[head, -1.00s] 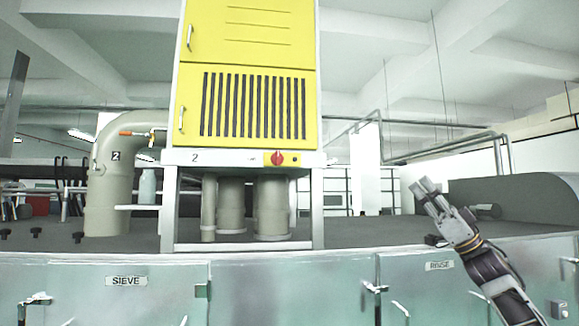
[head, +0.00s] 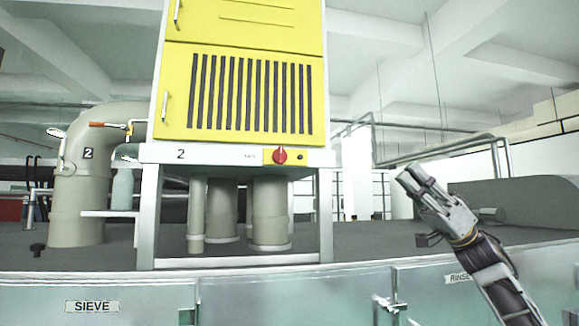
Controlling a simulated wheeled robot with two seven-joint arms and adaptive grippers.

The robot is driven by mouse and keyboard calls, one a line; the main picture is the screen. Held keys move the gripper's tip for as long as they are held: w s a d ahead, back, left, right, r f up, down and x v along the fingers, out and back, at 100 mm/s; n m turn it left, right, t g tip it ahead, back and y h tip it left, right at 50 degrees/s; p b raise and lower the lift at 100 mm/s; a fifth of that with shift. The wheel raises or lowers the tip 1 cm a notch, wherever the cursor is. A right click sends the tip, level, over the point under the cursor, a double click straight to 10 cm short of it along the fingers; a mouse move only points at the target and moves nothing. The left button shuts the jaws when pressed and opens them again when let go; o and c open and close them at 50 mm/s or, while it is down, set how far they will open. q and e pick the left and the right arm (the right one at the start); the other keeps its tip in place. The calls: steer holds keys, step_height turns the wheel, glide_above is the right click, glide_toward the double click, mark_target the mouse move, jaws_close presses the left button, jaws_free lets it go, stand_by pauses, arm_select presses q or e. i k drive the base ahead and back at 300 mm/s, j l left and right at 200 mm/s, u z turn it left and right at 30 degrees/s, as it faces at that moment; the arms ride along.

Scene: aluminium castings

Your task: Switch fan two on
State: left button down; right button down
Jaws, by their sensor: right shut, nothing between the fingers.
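The fan two unit is a yellow cabinet (head: 240,60) with black vent slots, on a grey frame (head: 220,154) marked "2". Its red rotary knob (head: 280,156) sits on a small yellow plate at the right of the frame's front rail. A small dark button (head: 300,156) is just right of the knob. My right gripper (head: 409,178) is shut and empty, to the right of the knob and a little lower, apart from it. Its fingers point up and left. My left gripper is not in view.
Grey pipes (head: 268,215) stand under the cabinet. At left are a large pipe marked "2" (head: 78,205) with an orange-handled valve (head: 108,125) and a pale bottle (head: 122,188). Cabinet fronts labelled "SIEVE" (head: 92,306) and "RINSE" run below. The space between gripper and knob looks clear.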

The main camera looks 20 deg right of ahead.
mark_target(280, 156)
steer(key=i, duration=0.95)
